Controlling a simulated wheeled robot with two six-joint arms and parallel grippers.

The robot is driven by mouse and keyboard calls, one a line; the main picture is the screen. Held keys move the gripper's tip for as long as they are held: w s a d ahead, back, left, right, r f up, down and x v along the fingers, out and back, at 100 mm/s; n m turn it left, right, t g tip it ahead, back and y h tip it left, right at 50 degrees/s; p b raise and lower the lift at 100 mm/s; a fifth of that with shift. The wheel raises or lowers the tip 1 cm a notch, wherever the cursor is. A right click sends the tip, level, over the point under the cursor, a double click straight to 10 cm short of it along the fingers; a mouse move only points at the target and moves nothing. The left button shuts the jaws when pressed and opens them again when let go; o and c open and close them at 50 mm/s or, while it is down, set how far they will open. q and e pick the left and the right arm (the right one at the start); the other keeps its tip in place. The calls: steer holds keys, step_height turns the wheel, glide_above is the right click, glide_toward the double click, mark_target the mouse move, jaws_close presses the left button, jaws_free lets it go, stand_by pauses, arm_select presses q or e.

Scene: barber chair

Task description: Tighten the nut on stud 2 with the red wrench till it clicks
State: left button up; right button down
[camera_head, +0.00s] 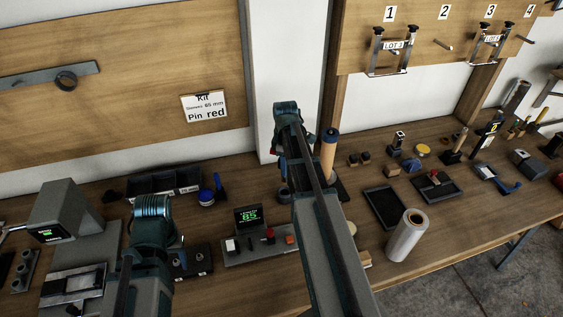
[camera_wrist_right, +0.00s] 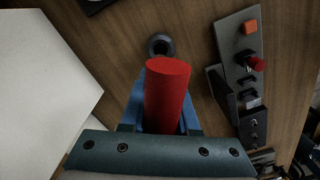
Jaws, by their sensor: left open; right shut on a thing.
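My right gripper (camera_wrist_right: 163,125) is shut on a red cylinder (camera_wrist_right: 168,95), with blue fingers on both sides of it. I cannot tell from this view whether it is the wrench's handle. In the head view this gripper (camera_head: 279,155) is mostly hidden behind its own arm, above the bench near the wall post. My left gripper (camera_head: 152,225) is at lower left, its open fingers largely hidden by its arm. Stud 2 (camera_head: 443,45) sticks out of the wooden board under the number 2, with no bracket on it. I cannot make out a nut there.
Brackets hang at stud 1 (camera_head: 390,50) and stud 3 (camera_head: 490,43). A device with a green display (camera_head: 248,214) stands on the bench (camera_head: 330,235). A clear roll (camera_head: 407,236) stands near the front edge, beside a black tray (camera_head: 385,208). A dark ring (camera_wrist_right: 160,45) lies beyond the red cylinder.

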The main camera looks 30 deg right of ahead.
mark_target(285, 178)
arm_select(q)
steer(key=shift+f, duration=0.1)
arm_select(e)
steer(key=shift+f, duration=0.15)
arm_select(q)
step_height(285, 178, down, 6)
steer(key=b, duration=0.6)
arm_select(e)
steer(key=shift+f, duration=3)
arm_select(q)
steer(key=shift+f+b, duration=1.95)
steer(key=shift+b, duration=0.1)
arm_select(e)
steer(key=shift+f, duration=1.9)
steer(key=c, duration=0.6)
jaws_free()
arm_select(q)
steer(key=shift+r, duration=0.1)
arm_select(e)
step_height(285, 178, up, 14)
steer(key=p, duration=1.4)
arm_select(q)
step_height(285, 178, up, 14)
